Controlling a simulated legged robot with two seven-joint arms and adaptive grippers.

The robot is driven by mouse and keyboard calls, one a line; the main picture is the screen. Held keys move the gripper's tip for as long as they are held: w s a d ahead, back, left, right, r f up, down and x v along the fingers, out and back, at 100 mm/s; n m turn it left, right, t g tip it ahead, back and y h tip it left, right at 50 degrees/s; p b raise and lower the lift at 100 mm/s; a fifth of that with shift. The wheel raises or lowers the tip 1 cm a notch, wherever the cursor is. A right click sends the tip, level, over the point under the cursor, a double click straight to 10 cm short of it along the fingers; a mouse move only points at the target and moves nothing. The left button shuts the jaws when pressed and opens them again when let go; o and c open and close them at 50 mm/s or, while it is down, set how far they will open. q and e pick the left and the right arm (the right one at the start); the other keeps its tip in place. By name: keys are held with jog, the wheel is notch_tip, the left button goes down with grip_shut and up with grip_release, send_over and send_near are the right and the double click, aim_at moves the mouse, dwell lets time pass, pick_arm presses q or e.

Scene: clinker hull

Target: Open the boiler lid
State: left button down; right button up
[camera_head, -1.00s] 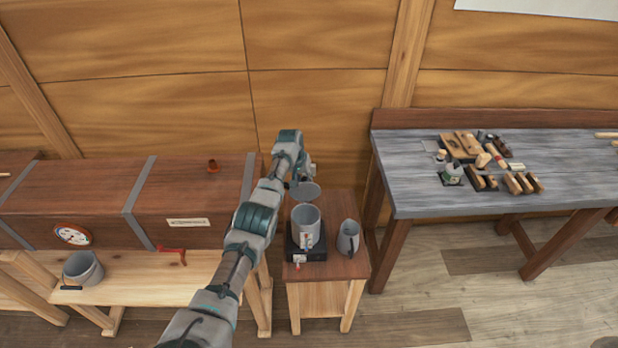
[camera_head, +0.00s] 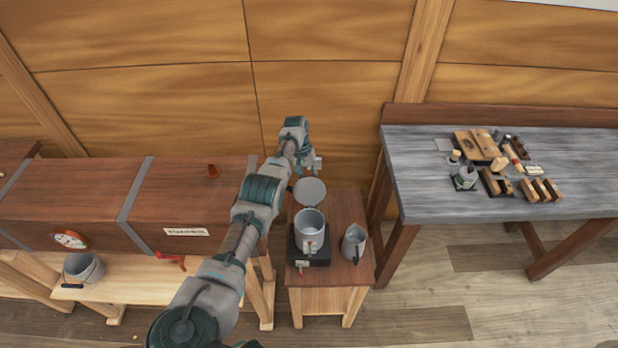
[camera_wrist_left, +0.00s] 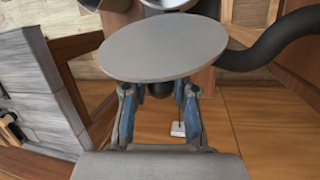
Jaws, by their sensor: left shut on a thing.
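The boiler (camera_head: 310,232) is a grey pot on a black base on a small wooden stand, with its top mouth uncovered. Its round grey lid (camera_head: 309,191) is off the mouth, just behind the pot. The lid's flat disc (camera_wrist_left: 163,47) also fills the upper middle of the left wrist view. My left gripper (camera_head: 311,168) is behind the lid, at its far side. In the wrist view its two fingers (camera_wrist_left: 158,105) are closed on the lid, with the grip point partly hidden beneath the disc. My right gripper is in neither view.
A grey jug (camera_head: 354,244) stands right of the boiler on the stand (camera_head: 345,210). A long wooden box (camera_head: 185,205) lies left. A grey workbench (camera_head: 420,200) with several tools stands right. A bucket (camera_head: 84,268) sits on the low bench.

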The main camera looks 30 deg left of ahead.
pick_arm(q)
jog(key=shift+d, duration=0.1)
jog(key=c, duration=0.9)
grip_release()
notch_tip(320, 180, up, 10)
jog(key=shift+w, duration=0.1)
